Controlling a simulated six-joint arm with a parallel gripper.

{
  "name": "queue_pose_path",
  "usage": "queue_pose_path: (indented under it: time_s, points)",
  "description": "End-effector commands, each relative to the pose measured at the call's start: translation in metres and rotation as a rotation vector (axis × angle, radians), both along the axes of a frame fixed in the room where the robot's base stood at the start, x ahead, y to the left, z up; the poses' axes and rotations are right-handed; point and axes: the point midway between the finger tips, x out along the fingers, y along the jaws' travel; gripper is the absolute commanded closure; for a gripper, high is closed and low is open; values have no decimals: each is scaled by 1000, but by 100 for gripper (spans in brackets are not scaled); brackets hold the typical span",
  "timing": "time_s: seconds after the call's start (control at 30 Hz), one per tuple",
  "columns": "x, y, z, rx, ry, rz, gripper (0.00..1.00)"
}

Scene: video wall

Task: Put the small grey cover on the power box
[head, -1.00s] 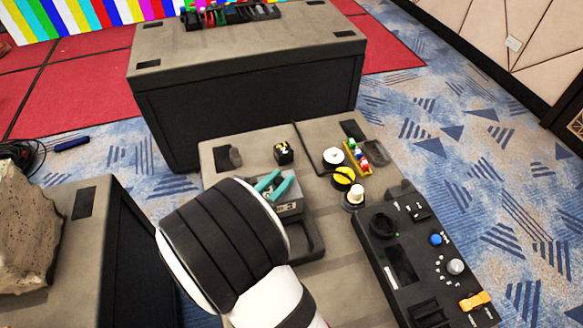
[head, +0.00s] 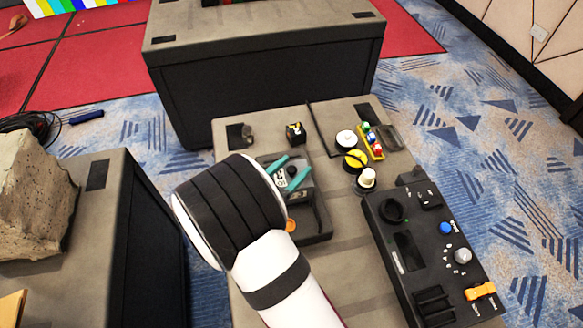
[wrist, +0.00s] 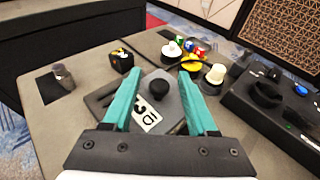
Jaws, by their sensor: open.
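A small grey square cover (wrist: 172,104) with a black knob and a white label lies in a dark tray on the work table. In the head view the cover (head: 302,197) is partly hidden by my gripper, and the tray (head: 323,232) shows at its near right side. My gripper (wrist: 160,80) is open, its teal fingers on either side of the knob and apart from it. My gripper (head: 290,172) is over the cover in the head view. A black box with knobs and switches (head: 408,268) stands to the right; I cannot tell for certain that it is the power box.
A rock (head: 33,198) sits on the left case.

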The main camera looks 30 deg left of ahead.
Motion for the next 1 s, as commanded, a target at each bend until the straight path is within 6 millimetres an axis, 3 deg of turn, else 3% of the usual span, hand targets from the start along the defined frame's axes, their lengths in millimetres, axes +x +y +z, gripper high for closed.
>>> queue_pose_path:
  time_s: [0.13,0.4,0.5,0.67,0.77,0.87,0.93,0.97,1.0]
  points:
    - [-22,1,7,1,-1,5,42]
    - [-91,1,29,2,0,4,42]
    - [-106,1,33,1,-1,3,42]
    - [-115,0,36,1,0,0,42]
    - [-109,-8,39,19,6,-40,42]
    - [-78,-64,57,145,45,-302,42]
    - [-59,-139,74,324,78,-649,42]
    - [-58,-178,81,424,86,-835,42]
    - [-66,-229,87,577,86,-1105,42]
